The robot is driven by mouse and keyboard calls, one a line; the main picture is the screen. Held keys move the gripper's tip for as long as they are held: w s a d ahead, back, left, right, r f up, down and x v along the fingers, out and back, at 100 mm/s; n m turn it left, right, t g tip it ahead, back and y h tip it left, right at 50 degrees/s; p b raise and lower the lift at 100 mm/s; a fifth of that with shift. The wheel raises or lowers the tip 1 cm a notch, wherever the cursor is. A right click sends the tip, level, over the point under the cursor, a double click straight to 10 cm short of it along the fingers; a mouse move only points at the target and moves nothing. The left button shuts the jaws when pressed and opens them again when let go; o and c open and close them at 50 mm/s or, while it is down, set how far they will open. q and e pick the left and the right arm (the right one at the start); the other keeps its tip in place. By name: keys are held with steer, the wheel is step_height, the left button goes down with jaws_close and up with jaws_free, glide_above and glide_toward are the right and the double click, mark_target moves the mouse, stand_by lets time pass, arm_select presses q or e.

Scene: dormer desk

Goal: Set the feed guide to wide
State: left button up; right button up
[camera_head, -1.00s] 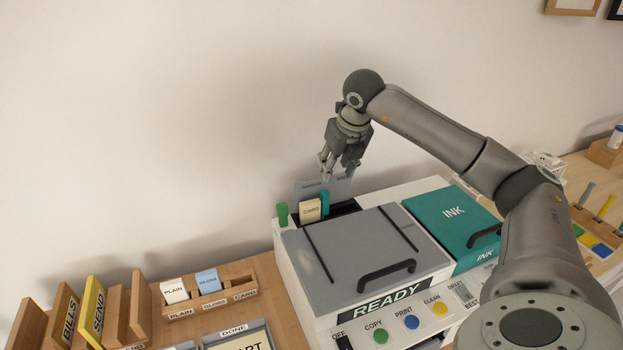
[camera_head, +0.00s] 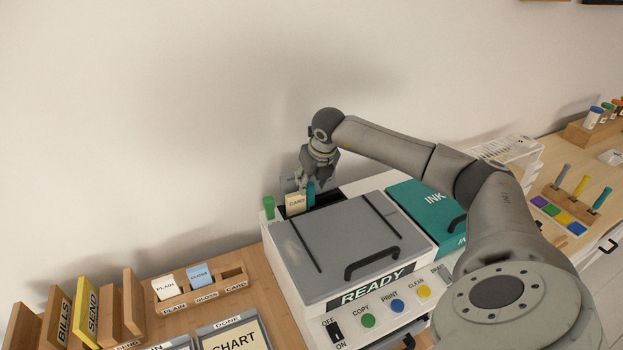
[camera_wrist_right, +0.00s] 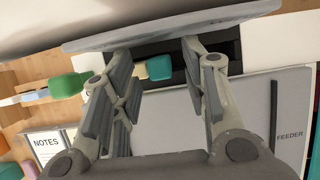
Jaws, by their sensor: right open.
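A teal upright tab (camera_head: 310,194), which looks like the feed guide, stands in the dark feeder slot at the back of the grey-lidded printer (camera_head: 345,240). A cream CARD piece (camera_head: 296,203) sits just left of it, and a green tab (camera_head: 268,207) stands at the slot's left. My right gripper (camera_head: 313,184) is open, pointing down right at the teal tab. In the right wrist view the teal tab (camera_wrist_right: 155,68) shows between the spread fingers (camera_wrist_right: 160,85); I cannot tell whether they touch it. Any width marking is hidden. My left gripper is not in view.
A grey panel (camera_wrist_right: 170,34) rises behind the slot, close to the fingers. A teal INK cover (camera_head: 425,210) is to the right. A wooden card rack (camera_head: 205,290) and upright sorters (camera_head: 95,312) stand at left. The wall is close behind.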

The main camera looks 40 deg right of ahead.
steer(key=shift+c, duration=0.3)
steer(key=shift+w, duration=0.1)
jaws_close()
steer(key=s+d+b, duration=0.1)
steer(key=d, duration=0.2)
steer(key=s+d+b, duration=0.1)
steer(key=d, duration=0.2)
steer(key=s+d+b, duration=0.1)
steer(key=d+b, duration=0.1)
steer(key=d, duration=0.2)
steer(key=shift+s, duration=0.1)
steer(key=shift+o, duration=0.3)
jaws_free()
steer(key=shift+s+d, duration=0.1)
